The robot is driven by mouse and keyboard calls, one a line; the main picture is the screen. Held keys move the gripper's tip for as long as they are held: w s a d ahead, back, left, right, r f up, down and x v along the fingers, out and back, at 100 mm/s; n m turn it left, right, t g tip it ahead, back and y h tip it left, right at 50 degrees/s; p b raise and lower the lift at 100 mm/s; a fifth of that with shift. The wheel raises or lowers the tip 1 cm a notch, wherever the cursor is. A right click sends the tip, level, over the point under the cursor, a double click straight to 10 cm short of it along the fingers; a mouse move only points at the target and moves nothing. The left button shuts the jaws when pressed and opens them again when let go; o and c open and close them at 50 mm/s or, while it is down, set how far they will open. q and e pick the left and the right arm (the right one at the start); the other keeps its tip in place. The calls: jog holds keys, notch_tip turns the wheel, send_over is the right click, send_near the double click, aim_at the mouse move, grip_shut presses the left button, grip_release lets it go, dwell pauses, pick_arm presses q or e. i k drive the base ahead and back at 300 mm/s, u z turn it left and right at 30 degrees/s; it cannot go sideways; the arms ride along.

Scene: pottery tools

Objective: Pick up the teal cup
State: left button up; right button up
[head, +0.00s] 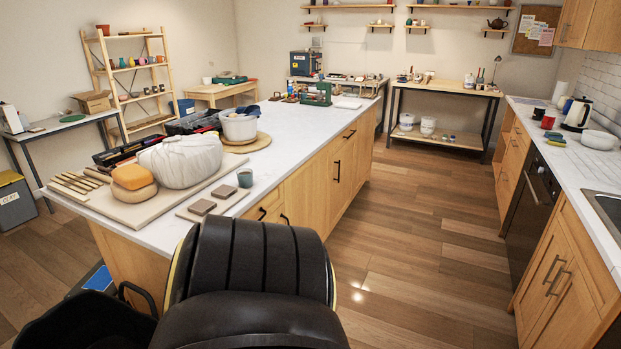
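A small teal cup (245,178) stands upright on the near right part of the white-topped island (178,232), close to its right edge. It is beside a board and right of a large white cloth-wrapped lump (180,160). Nothing touches it from above. Neither of my grippers can be made out in the head view. Large dark rounded parts fill the bottom of the picture, below and in front of the cup, and hide the floor there.
Two dark square tiles (202,207) lie left of the cup. Orange and tan sponges (133,176), wooden tools (75,184) and a white bucket (239,126) share the island. Open wooden floor (410,225) lies right of it, before a counter with a sink.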

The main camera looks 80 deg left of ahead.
aim_at(245, 177)
jog(key=u, duration=1.45)
jog(key=i, duration=1.25)
jog(key=u, duration=2.2)
jog(key=i, duration=0.75)
jog(key=z, duration=0.05)
